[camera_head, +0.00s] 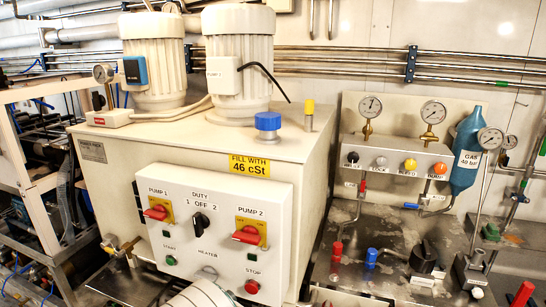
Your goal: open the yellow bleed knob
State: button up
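The yellow knob (410,164) is a small round knob on the front of the pale manifold block (395,150) at the right. Its label below is too small to read surely. It sits between a grey knob (381,162) on its left and an orange knob (440,168) on its right. A black knob (352,158) is at the left end of the row. Nothing covers the yellow knob. Whether it is open or closed cannot be told. My gripper is not in view.
A white control box (215,232) with red switches stands in front of the pump tank. A yellow-capped post (309,108) and a blue cap (268,125) top the tank. Two gauges rise above the manifold. A blue gas bottle (466,150) and a lever stand (478,225) are right.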

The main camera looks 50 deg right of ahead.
aim_at(411, 165)
jog(key=z, duration=2.5)
